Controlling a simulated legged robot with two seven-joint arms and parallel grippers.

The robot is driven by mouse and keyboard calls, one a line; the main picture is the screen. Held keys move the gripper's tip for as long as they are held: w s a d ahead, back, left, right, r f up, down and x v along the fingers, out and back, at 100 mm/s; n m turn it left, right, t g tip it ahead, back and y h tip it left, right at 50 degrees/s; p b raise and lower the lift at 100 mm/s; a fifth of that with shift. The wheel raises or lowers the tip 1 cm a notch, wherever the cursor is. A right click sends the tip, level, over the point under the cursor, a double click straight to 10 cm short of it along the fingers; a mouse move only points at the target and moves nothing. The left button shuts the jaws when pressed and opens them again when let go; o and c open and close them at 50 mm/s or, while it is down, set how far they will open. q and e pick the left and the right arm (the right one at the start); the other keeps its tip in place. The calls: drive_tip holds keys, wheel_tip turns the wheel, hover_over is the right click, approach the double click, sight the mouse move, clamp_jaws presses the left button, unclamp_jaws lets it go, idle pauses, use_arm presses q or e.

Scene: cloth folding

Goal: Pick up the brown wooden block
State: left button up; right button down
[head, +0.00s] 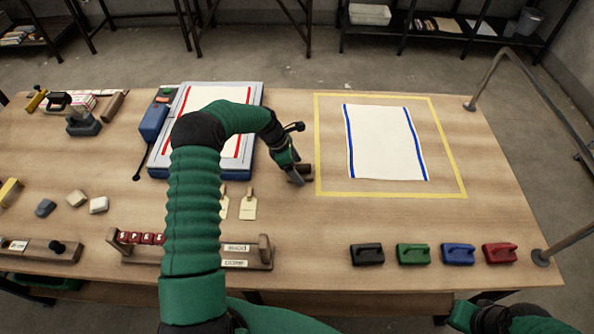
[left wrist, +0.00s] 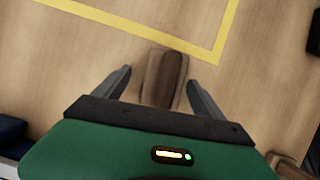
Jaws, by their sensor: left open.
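A brown wooden block (left wrist: 163,75) lies on the table just outside a corner of the yellow taped outline. In the left wrist view it sits between the two fingers of my left gripper (left wrist: 160,88), with a gap on each side. In the head view the block (head: 306,170) is small and partly hidden by my left gripper (head: 297,174). My left gripper is open, pointing down at the table. My right arm shows only in part at the bottom right edge of the head view, and its fingers cannot be made out.
A white cloth with blue side stripes (head: 385,142) lies inside the yellow outline (head: 391,193). A blue-framed board (head: 258,100) is left of my gripper. Black, green, blue and red handled blocks (head: 458,254) line the front edge.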

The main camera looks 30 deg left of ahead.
use_arm(q)
drive_tip(key=shift+w, duration=0.1)
drive_tip(key=shift+d, duration=0.25)
drive_tip(key=shift+d+r, duration=0.4)
drive_tip(key=shift+d, duration=0.3)
drive_tip(key=c, duration=1)
drive_tip(key=shift+s+a+f, duration=0.2)
drive_tip(key=shift+a, duration=0.35)
drive_tip(key=c, duration=0.7)
use_arm(e)
drive_tip(key=shift+s+d, duration=0.1)
drive_tip(key=shift+d, duration=0.4)
